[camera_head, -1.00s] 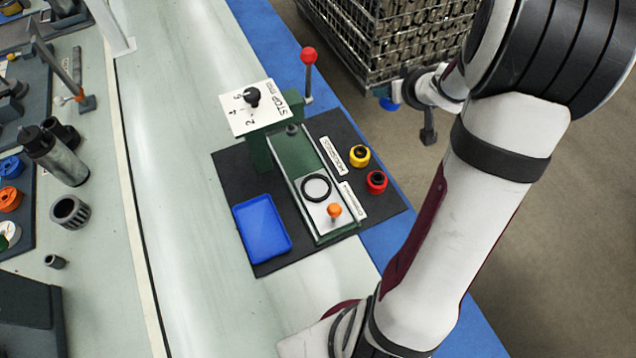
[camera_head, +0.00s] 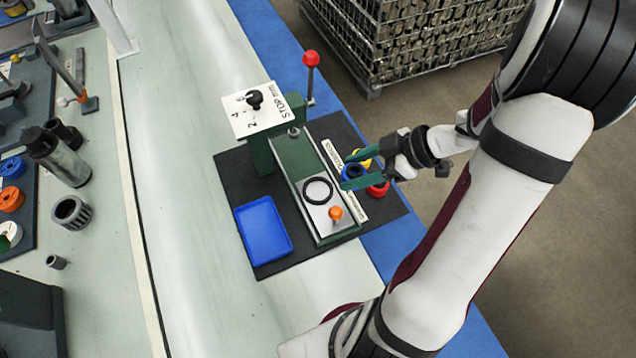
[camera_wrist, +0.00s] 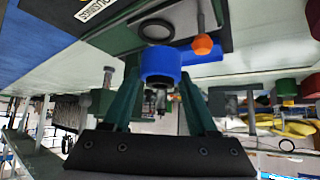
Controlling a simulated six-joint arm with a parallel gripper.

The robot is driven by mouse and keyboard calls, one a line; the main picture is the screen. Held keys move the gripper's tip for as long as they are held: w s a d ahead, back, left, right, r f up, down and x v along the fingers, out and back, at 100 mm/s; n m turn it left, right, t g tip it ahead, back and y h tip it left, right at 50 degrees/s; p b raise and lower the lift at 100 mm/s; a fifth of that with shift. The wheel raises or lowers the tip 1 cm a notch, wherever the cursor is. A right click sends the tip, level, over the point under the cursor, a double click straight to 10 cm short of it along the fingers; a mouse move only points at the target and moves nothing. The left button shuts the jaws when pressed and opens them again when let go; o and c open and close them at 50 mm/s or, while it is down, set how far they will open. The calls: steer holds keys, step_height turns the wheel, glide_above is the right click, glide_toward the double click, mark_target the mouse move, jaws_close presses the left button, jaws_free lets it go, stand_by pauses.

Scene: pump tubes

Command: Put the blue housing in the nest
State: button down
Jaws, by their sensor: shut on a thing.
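The blue housing (camera_head: 352,173) is held between the green fingers of my gripper (camera_head: 354,172). My gripper is shut on it, just right of the green fixture. In the wrist view the blue housing (camera_wrist: 160,64) sits between the fingertips, in front of the fixture. The nest looks like the black ring (camera_head: 318,190) on the white plate of the fixture. It also shows in the wrist view (camera_wrist: 157,31), empty and just beyond the housing. The housing is beside the ring in the head view, apart from it. Its exact height is unclear.
An orange knob (camera_head: 335,213) stands on the plate by the ring. A red part (camera_head: 378,190) and a yellow part (camera_head: 364,155) are beside the fixture, partly hidden by my gripper. A blue tray (camera_head: 263,229) is left. A red-knobbed lever (camera_head: 311,58) rises at the back.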

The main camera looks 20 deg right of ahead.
steer(key=w+a+f, duration=0.4)
steer(key=a, duration=0.1)
steer(key=shift+w+a+f, duration=0.1)
steer(key=shift+w+f, duration=0.05)
steer(key=shift+w, duration=0.25)
steer(key=shift+w+a+f, duration=0.1)
steer(key=shift+w+f, duration=0.05)
steer(key=shift+f, duration=1.95)
steer(key=shift+f, duration=0.1)
steer(key=shift+c, duration=1)
jaws_free()
